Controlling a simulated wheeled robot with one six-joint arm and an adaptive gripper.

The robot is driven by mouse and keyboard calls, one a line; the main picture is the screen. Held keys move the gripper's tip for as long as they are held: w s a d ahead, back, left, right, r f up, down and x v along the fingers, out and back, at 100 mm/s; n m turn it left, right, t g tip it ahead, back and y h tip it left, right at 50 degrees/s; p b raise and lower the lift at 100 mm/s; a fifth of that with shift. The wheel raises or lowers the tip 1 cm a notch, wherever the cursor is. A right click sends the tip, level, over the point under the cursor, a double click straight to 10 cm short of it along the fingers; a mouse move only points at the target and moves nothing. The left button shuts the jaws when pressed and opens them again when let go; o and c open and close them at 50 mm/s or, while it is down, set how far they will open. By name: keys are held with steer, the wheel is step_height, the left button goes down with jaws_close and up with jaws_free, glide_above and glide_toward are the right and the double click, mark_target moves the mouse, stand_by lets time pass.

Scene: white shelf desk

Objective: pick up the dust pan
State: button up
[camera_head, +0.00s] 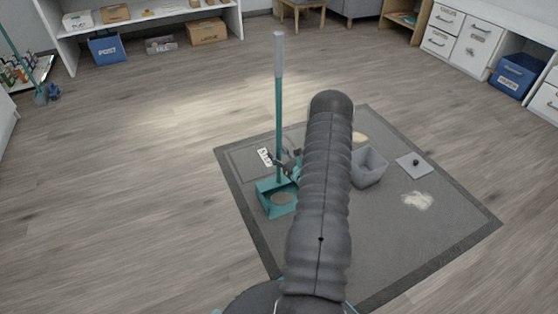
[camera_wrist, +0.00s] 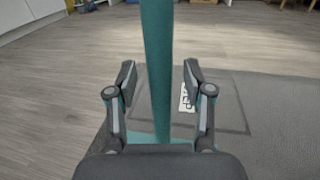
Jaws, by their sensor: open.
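The dust pan is teal, with a pan (camera_head: 275,197) on the dark mat and a tall upright handle (camera_head: 278,110) with a grey grip at the top. In the wrist view the teal handle (camera_wrist: 157,70) stands upright between the two fingers of my gripper (camera_wrist: 160,100), with a visible gap on each side. The gripper is open around the lower part of the handle. In the head view my gripper (camera_head: 289,163) shows beside the handle, partly hidden by my arm.
The dark mat (camera_head: 450,240) holds a grey bin (camera_head: 368,168), a small grey plate (camera_head: 414,165) with a dark object, and a pale spill (camera_head: 417,200). Shelves stand at the back, drawers (camera_head: 470,45) at right. Wooden floor (camera_head: 130,200) on the left is clear.

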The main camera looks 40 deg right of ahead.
jaws_close()
steer(key=shift+r, duration=0.1)
